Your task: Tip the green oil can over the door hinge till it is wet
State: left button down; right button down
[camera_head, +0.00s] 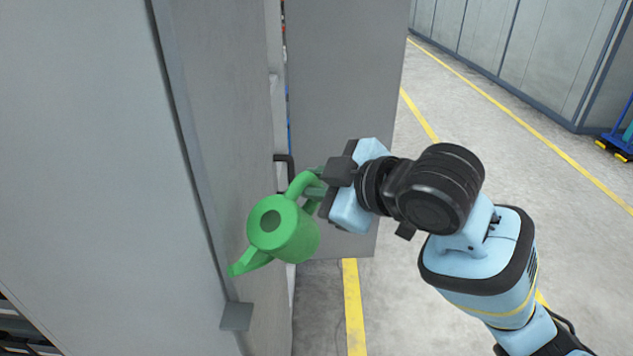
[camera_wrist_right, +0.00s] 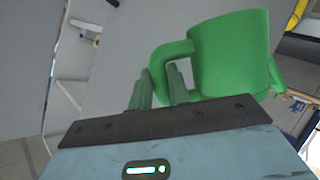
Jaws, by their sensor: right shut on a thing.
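The green oil can (camera_head: 283,232) hangs in the air in front of the grey door panel, tilted, with its spout (camera_head: 250,262) pointing down and left. My right gripper (camera_head: 316,190) is shut on the can's handle (camera_head: 300,184). In the right wrist view the can (camera_wrist_right: 232,52) stands beyond the fingers of my right gripper (camera_wrist_right: 160,90). A small grey plate (camera_head: 236,316), perhaps the door hinge, sits low on the panel's edge, below the spout tip and apart from it. No oil or wetness shows on it. My left gripper is out of view.
A tall grey door panel (camera_head: 95,170) fills the left, and another grey panel (camera_head: 345,90) stands behind the can. A dark handle (camera_head: 285,160) is close behind the can. Open grey floor with yellow lines (camera_head: 352,310) lies to the right.

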jog(key=shift+r, duration=0.25)
jog(key=shift+s+a+r, duration=0.15)
jog(key=shift+r, duration=0.1)
jog(key=shift+s+a+r+n+t+h, duration=0.2)
jog(key=shift+r+n+t+h, duration=0.1)
jog(key=shift+r+n+t, duration=0.25)
dwell(0.6)
jog(key=shift+g, duration=0.25)
dwell(1.5)
jog(key=shift+w+d+f+m+g, duration=0.15)
jog(key=shift+f+m, duration=0.15)
jog(key=shift+f, duration=0.2)
jog(key=shift+w+d+f+m+g, duration=0.15)
jog(key=shift+w+f+m+g, duration=0.1)
jog(key=shift+f, duration=0.3)
jog(key=shift+w+d+f+m+g, duration=0.15)
jog(key=shift+f+m, duration=0.15)
jog(key=shift+f, duration=0.2)
notch_tip(320, 180, down, 8)
jog(key=m+g+y, duration=0.2)
jog(key=m+y, duration=0.1)
jog(key=m, duration=0.1)
jog(key=shift+r, duration=0.25)
jog(key=shift+d+f, duration=0.1)
dwell(0.3)
